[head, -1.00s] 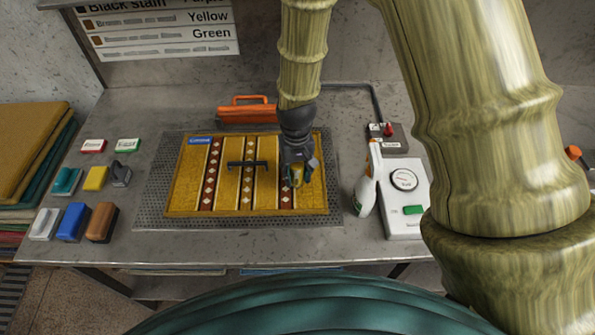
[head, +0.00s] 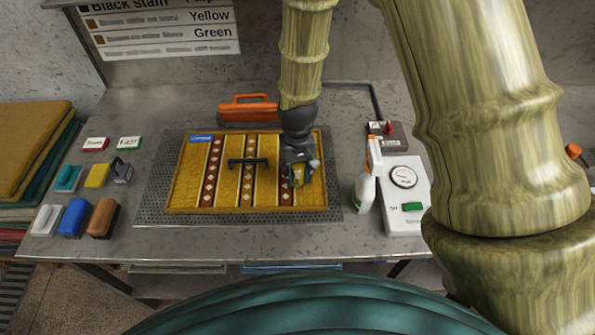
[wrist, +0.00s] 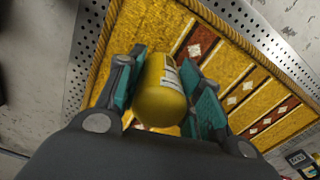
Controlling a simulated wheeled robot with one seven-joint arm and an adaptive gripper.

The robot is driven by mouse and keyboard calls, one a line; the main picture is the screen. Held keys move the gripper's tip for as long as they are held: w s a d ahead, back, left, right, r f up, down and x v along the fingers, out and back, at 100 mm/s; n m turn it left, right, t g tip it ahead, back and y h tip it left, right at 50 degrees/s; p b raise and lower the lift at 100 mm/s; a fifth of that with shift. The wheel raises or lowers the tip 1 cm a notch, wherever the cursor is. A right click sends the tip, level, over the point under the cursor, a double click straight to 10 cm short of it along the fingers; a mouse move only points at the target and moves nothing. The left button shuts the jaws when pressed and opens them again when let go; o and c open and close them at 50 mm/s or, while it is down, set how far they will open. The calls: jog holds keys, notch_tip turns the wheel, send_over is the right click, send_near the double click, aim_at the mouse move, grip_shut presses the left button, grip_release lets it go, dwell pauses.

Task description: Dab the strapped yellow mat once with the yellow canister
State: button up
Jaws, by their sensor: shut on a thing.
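The yellow mat (head: 228,198) with red-brown diamond-patterned straps or stripes lies flat on a perforated metal plate (head: 151,208). It also fills much of the wrist view (wrist: 150,30). My gripper (head: 300,172) is over the right part of the mat. In the wrist view it is shut on the yellow canister (wrist: 160,95), which sits between the teal-padded fingers. The canister's far end points toward the mat; whether it touches the mat cannot be told. A black T-shaped handle or bar (head: 248,162) lies on the mat left of my gripper.
An orange-handled tool (head: 248,108) lies behind the mat. A white spray bottle (head: 367,180) and a gauge box (head: 404,190) stand to the right. Several brushes and sponges (head: 73,220) sit to the left. A red-knobbed switch box (head: 388,134) is behind the gauge box.

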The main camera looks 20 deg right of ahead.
aim_at(298, 164)
jog(key=shift+s+f, duration=0.1)
jog(key=shift+f, duration=0.45)
dwell(1.7)
jog(key=shift+r+p, duration=2.7)
jog(key=shift+r, duration=0.9)
jog(key=shift+f, duration=0.1)
